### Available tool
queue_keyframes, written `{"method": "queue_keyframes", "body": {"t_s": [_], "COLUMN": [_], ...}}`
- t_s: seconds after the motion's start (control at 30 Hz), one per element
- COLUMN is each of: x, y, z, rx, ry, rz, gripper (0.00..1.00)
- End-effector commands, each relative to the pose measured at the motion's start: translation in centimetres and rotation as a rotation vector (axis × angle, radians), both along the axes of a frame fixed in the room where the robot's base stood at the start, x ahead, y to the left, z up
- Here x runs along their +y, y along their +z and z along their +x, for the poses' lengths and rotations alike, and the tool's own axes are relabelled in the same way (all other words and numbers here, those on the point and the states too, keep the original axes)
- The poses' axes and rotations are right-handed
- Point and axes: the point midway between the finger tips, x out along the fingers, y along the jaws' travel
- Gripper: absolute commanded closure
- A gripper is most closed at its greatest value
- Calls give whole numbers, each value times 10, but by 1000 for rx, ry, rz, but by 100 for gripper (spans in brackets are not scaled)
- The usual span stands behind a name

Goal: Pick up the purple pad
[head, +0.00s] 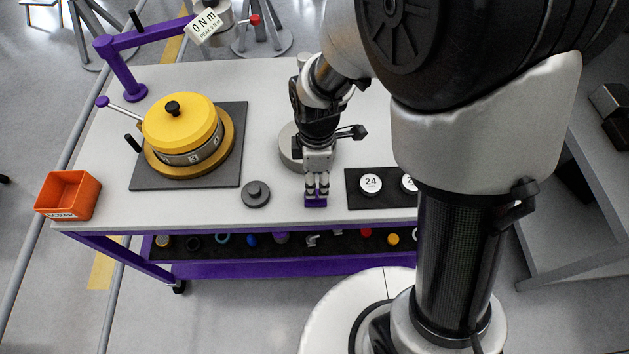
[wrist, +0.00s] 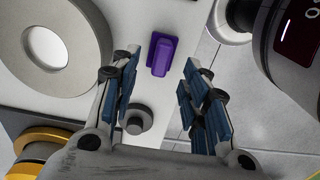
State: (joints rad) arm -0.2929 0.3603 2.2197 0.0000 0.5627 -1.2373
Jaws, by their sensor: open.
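The purple pad (head: 315,202) lies on the pale tabletop near its front edge in the head view. In the wrist view the purple pad (wrist: 162,54) is a small block with a raised middle, showing between and beyond the fingers. My gripper (head: 317,188) points down right above the pad in the head view. In the wrist view my gripper (wrist: 160,68) is open, with blue-padded fingers either side of the pad and nothing held. I cannot tell how much height is left between fingertips and pad.
A grey ring (head: 289,150) lies behind my gripper. A small dark knobbed disc (head: 256,194) is to the left. A black mat (head: 388,202) with round white-faced items is to the right. A yellow-topped device (head: 180,125) and an orange bin (head: 70,195) stand further left.

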Motion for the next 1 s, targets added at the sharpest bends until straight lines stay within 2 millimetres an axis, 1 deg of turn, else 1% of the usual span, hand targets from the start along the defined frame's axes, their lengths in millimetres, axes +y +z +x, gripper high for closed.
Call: {"method": "queue_keyframes", "body": {"t_s": [0.03, 0.27, 0.37, 0.5, 0.6, 0.83, 1.0], "x": [0, 1, 2, 2, 2, 3, 3], "y": [-6, -17, -31, -54, -62, -61, -61], "z": [0, -1, -2, -3, -3, -3, -3], "rx": [0, 0, 1, 2, 0, -1, -1], "ry": [0, 0, 0, -1, -1, -1, -1], "rz": [0, 0, 0, -1, 0, 0, 0], "gripper": [58, 58, 58, 58, 58, 59, 70]}}
